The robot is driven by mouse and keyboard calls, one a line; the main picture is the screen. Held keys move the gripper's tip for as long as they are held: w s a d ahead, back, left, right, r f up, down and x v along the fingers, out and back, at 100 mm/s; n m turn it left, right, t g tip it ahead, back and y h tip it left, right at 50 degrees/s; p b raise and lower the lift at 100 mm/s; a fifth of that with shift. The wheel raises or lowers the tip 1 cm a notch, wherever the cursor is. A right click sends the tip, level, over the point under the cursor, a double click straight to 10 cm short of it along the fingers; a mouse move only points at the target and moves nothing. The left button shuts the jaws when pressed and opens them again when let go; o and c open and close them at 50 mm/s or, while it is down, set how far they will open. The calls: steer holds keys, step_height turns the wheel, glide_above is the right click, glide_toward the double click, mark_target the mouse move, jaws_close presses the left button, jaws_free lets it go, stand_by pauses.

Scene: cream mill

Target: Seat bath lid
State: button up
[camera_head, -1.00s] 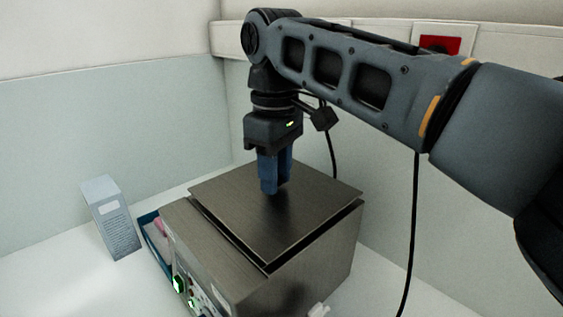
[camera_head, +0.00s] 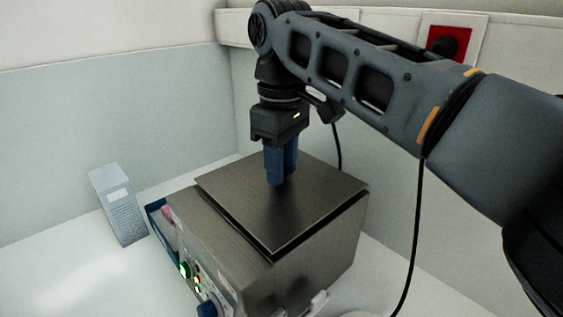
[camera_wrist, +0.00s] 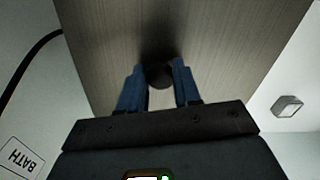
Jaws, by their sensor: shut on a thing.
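The bath lid (camera_head: 315,205) is a flat, brushed-metal square plate. It lies over the top of the metal bath box (camera_head: 305,280), with a dark gap showing along its front edges. I cannot tell whether it is fully down. My gripper (camera_head: 276,182) points straight down at the middle of the lid, its blue fingers shut on the lid's knob. In the wrist view the dark round knob (camera_wrist: 159,76) sits between the two fingertips (camera_wrist: 158,84), and the lid (camera_wrist: 215,30) fills the upper middle.
A grey-blue carton (camera_head: 118,205) stands left on the white bench. A blue tray (camera_head: 158,232) with something pink sits beside the bath. Lit controls and a blue knob (camera_head: 207,309) are on the bath's front. A red wall switch (camera_head: 447,43) and black cable (camera_head: 413,240) are at right.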

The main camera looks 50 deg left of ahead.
steer(key=shift+f, duration=0.5)
stand_by(0.8)
steer(key=o, duration=1.5)
steer(key=shift+o, duration=0.2)
steer(key=shift+r, duration=1.5)
steer(key=shift+r, duration=1.5)
steer(key=shift+r, duration=0.1)
